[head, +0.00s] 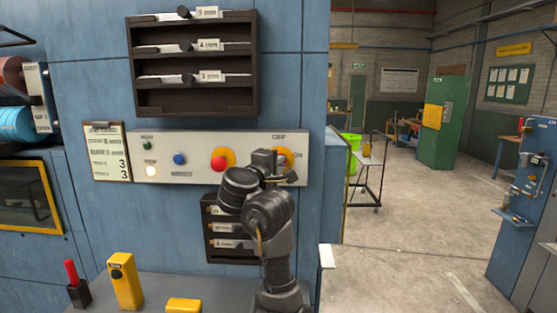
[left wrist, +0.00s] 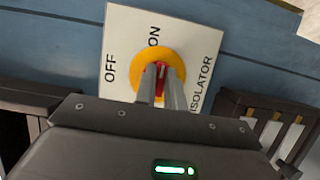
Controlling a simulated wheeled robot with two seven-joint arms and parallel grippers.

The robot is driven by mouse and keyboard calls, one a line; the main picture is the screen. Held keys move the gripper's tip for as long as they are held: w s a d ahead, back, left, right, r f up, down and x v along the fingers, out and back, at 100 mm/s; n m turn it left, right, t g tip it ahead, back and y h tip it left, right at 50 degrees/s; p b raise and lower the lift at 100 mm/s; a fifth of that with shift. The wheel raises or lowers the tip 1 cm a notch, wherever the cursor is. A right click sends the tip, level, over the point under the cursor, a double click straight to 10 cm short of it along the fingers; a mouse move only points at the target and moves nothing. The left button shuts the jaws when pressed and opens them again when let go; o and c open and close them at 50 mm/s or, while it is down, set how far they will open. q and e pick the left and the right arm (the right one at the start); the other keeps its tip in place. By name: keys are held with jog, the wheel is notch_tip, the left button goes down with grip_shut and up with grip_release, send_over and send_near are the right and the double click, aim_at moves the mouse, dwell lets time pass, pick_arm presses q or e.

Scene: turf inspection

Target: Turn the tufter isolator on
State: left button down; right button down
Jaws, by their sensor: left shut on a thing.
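The isolator has a pale plate (left wrist: 122,92) marked OFF, ON and ISOLATOR, with a round yellow disc (left wrist: 175,66) and a red handle (left wrist: 161,73). In the left wrist view, the visible red part of the handle lies between my fingers, in line with the ON word; the rest is hidden. My left gripper (left wrist: 162,93) is shut on the handle. In the head view, the left gripper (head: 277,170) covers most of the isolator, at the right end of the control panel (head: 200,150). OFF shows above it and ON to its right. My right gripper is not in view.
The panel also carries a red stop button (head: 218,163) on yellow, a blue button (head: 180,159), a lit lamp (head: 152,171) and a green button (head: 147,146). Dark racks sit above (head: 195,98) and below (head: 210,257). A grey bench (head: 215,290) holds yellow items. Open floor lies to the right.

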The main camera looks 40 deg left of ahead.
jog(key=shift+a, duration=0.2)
pick_arm(q)
jog(key=c, duration=1.5)
grip_release()
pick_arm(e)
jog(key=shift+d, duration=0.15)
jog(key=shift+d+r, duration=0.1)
